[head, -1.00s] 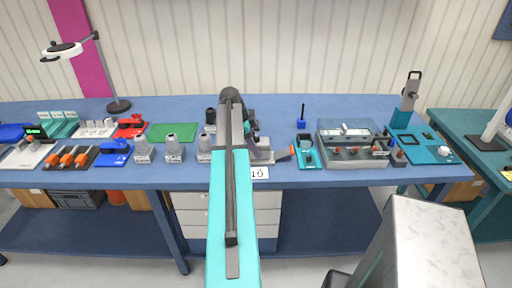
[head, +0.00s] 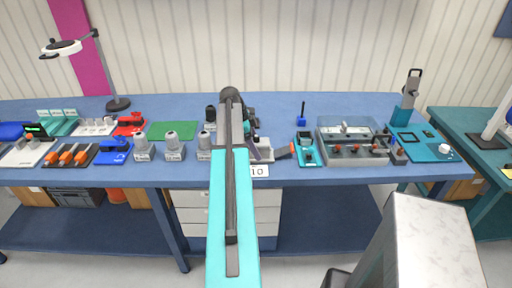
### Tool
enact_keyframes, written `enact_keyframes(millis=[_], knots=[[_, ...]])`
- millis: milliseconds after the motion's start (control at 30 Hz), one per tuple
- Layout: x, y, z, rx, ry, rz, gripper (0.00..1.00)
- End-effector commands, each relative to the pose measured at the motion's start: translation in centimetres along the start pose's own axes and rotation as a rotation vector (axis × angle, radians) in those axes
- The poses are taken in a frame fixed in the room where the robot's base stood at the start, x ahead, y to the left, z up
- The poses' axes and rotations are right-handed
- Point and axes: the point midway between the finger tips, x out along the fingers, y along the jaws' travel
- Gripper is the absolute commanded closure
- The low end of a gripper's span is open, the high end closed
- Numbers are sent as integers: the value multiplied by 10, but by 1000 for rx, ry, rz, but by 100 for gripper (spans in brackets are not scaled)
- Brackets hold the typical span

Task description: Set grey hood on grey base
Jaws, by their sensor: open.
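My gripper (head: 252,132) is largely hidden behind my own turquoise and dark arm, near the middle of the bench. Only dark and purple-tinted parts of it show on the right of the arm. A light grey piece (head: 266,150) lies just beside and below it, behind a label reading 10; I cannot tell whether they touch. At this size I cannot tell which grey parts are the hood and the base.
The blue bench (head: 350,180) holds a green mat (head: 172,130), a blue device (head: 115,151), a turquoise holder (head: 305,148) and a grey switch panel (head: 352,148). The bench's rear strip is mostly clear.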

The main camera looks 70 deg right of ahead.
Motion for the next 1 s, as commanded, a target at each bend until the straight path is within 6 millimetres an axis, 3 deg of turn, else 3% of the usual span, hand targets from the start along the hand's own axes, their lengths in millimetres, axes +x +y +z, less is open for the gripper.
enact_keyframes(millis=[367, 1000], knots=[[-13, -1, 1, 0, 0, -1, 30], [-88, -1, 0, -1, 0, -2, 30]])
